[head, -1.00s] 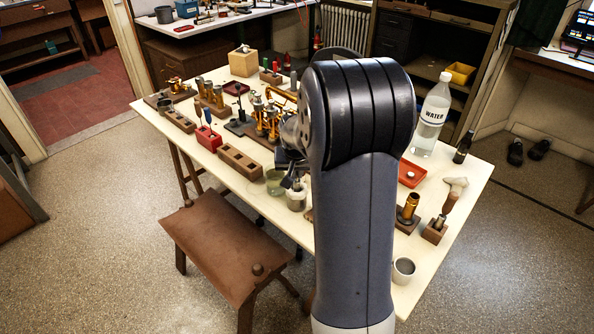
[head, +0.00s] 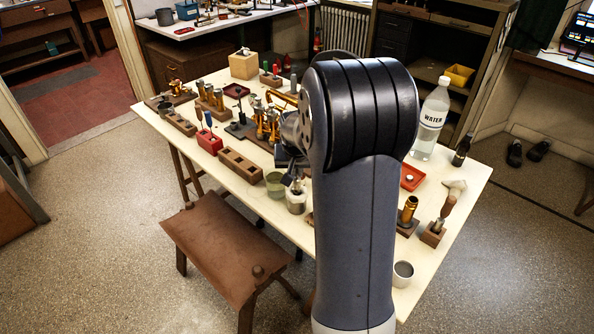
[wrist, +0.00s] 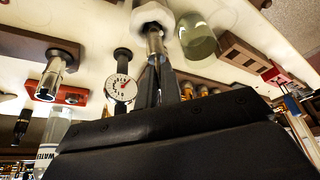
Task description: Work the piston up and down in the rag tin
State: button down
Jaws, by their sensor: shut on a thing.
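The rag tin (head: 296,206) stands near the front edge of the table, beside a green glass jar (head: 274,186). My gripper (head: 297,180) is above the tin, partly hidden by my arm in the head view. In the wrist view my gripper (wrist: 158,66) is shut on the piston (wrist: 155,42), a slim metal cylinder. The piston's far end meets the white mouth of the tin (wrist: 152,14). How deep it sits inside is hidden.
A long wooden block (head: 240,166) with holes lies left of the jar. A round dial gauge (wrist: 121,88) is close to my fingers in the wrist view. A water bottle (head: 432,118), a red tray (head: 412,178) and a metal cup (head: 402,273) stand to the right.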

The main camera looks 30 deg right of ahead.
jog(key=shift+r+p, duration=2.1)
jog(key=shift+r, duration=0.85)
